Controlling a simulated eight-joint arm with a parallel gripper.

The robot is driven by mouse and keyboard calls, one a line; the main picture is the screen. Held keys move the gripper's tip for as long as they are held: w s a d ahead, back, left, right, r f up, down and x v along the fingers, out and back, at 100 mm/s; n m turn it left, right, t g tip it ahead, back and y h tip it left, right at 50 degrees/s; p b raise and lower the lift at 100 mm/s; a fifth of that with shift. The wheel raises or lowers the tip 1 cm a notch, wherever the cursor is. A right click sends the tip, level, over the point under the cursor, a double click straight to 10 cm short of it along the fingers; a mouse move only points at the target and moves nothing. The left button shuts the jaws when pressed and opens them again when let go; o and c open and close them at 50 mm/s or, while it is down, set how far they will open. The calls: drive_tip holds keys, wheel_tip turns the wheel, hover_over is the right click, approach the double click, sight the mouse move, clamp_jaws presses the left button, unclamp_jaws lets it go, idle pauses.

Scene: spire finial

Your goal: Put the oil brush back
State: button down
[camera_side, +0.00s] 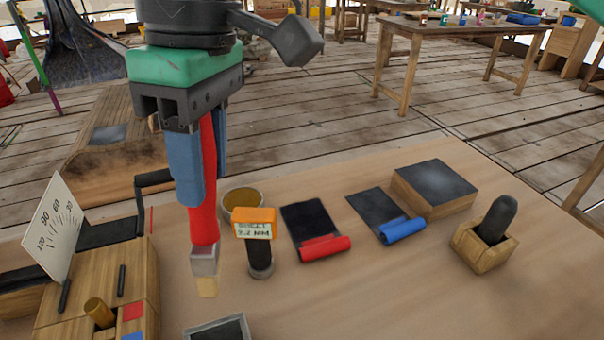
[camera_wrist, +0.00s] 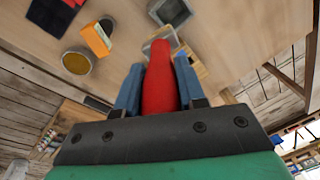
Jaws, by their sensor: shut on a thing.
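The oil brush (camera_side: 204,225) has a red handle, a metal ferrule and pale tan bristles. It hangs bristles down in my gripper (camera_side: 202,178), whose blue fingers are shut on the handle. The bristle end is in front of the round pot (camera_side: 241,203) with a yellow-brown inside, and it looks clear of the bench. In the wrist view the red handle (camera_wrist: 160,88) lies between the blue fingers of my gripper (camera_wrist: 159,78), and the pot (camera_wrist: 77,62) is to the left. The ferrule and bristles are hard to make out there.
A dark post with an orange-framed sign (camera_side: 254,222) stands beside the pot. A wooden box with a dial card (camera_side: 58,232) is at left and a dark tray (camera_side: 218,327) in front. Red roll (camera_side: 325,246), blue roll (camera_side: 402,230), dark-topped block (camera_side: 434,185) and wooden holder (camera_side: 484,250) stand right.

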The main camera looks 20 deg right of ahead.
drive_tip(key=s+a+n+h, duration=0.1)
drive_tip(key=s+a+n, duration=0.2)
drive_tip(key=s, duration=0.2)
wheel_tip(320, 180, down, 13)
drive_tip(key=shift+w+t, duration=0.3)
drive_tip(key=shift+t, duration=0.1)
drive_tip(key=shift+f, duration=0.15)
drive_tip(key=c, duration=0.5)
unclamp_jaws()
